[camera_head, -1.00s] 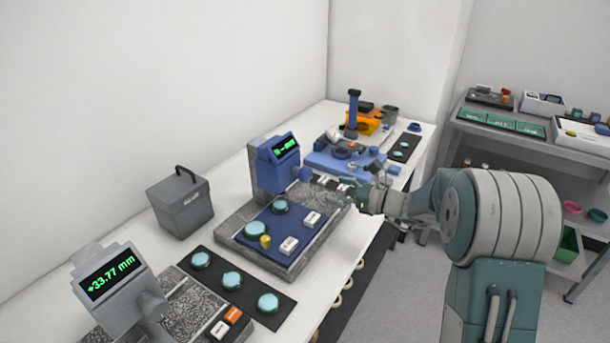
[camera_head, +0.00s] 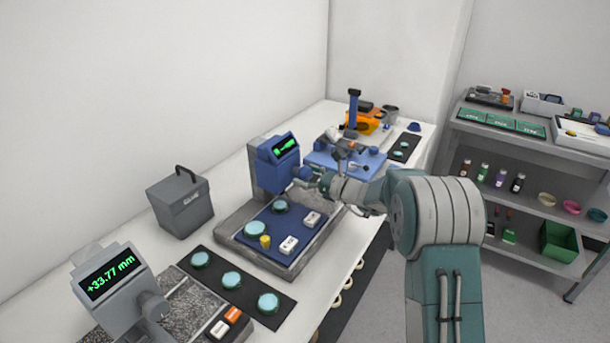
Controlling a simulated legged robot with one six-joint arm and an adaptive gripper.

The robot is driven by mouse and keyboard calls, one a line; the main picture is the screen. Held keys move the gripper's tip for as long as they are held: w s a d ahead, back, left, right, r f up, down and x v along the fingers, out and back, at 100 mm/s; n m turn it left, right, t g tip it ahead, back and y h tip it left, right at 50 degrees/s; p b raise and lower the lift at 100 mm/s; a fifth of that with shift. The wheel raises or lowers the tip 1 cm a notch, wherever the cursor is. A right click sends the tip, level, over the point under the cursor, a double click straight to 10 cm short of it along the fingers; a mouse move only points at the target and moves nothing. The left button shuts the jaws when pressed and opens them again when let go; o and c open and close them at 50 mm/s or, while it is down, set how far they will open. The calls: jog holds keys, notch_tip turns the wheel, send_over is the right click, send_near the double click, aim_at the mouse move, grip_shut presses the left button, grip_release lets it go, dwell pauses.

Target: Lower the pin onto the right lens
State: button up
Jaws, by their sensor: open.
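The blue gauge (camera_head: 272,170) with a green display stands on a grey stone base (camera_head: 235,212). A blue knob (camera_head: 304,173) sticks out on its right side. My gripper (camera_head: 316,181) is open beside this knob; I cannot tell whether it touches it. On the blue mat (camera_head: 268,225) below lie two teal lenses, one near the gauge (camera_head: 280,207) and one nearer the front (camera_head: 255,229). Two white blocks (camera_head: 312,219) (camera_head: 288,245) and a yellow piece (camera_head: 265,242) sit beside them. I cannot make out the pin's tip.
A grey gauge (camera_head: 115,285) reading +33.77 mm stands at the front left, by a black mat (camera_head: 212,285) with several teal lenses. A grey box (camera_head: 181,208) is behind. A blue fixture (camera_head: 340,163) stands beyond my gripper. Shelves (camera_head: 500,155) are at the right.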

jog(key=shift+c, duration=0.3)
jog(key=c, duration=1.1)
